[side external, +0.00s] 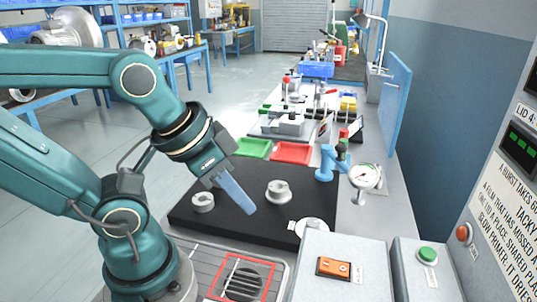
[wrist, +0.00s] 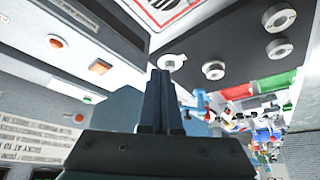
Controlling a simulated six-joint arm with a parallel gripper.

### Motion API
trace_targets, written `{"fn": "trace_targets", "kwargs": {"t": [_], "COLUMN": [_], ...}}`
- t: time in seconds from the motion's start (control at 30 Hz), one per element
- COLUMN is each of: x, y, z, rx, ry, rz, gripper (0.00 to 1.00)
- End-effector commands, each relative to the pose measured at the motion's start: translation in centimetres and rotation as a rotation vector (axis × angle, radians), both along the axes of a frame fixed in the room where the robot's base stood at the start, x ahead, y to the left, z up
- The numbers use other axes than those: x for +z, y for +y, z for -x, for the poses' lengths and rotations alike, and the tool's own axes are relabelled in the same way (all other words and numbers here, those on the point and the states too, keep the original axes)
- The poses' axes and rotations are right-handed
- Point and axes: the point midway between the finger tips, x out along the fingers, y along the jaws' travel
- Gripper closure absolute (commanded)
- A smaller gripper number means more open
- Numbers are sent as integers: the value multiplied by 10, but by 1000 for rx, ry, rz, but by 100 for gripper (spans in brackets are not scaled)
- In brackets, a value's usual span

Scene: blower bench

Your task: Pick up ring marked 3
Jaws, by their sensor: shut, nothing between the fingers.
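On the black mat (side external: 240,228) in the side view, one pale grey ring (side external: 203,202) lies at the left. Another pale grey ring piece (side external: 278,191) sits right of my gripper. No number is readable on either, so I cannot tell which is ring 3. My gripper (side external: 249,209), with blue fingers, is tilted down over the mat between them, shut and empty, apart from both. In the wrist view the shut fingers (wrist: 160,74) point up the picture.
A white disc (side external: 312,230) lies at the mat's front right edge. Green (side external: 253,147) and red (side external: 291,152) trays stand behind the mat. A blue fixture (side external: 326,163) and dial gauge (side external: 366,178) stand at the right. A grey box (side external: 328,270) with an orange switch is in front.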

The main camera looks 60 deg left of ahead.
Motion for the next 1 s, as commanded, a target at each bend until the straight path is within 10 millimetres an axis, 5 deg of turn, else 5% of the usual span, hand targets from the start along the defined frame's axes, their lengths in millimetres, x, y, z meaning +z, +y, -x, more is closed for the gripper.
{"fn": "trace_targets", "kwargs": {"t": [0.37,0.6,1.0], "x": [0,0,-1], "y": [0,0,5], "z": [0,0,1], "rx": [0,0,-22], "ry": [0,0,4], "rz": [0,0,-38], "gripper": [100,8,5]}}
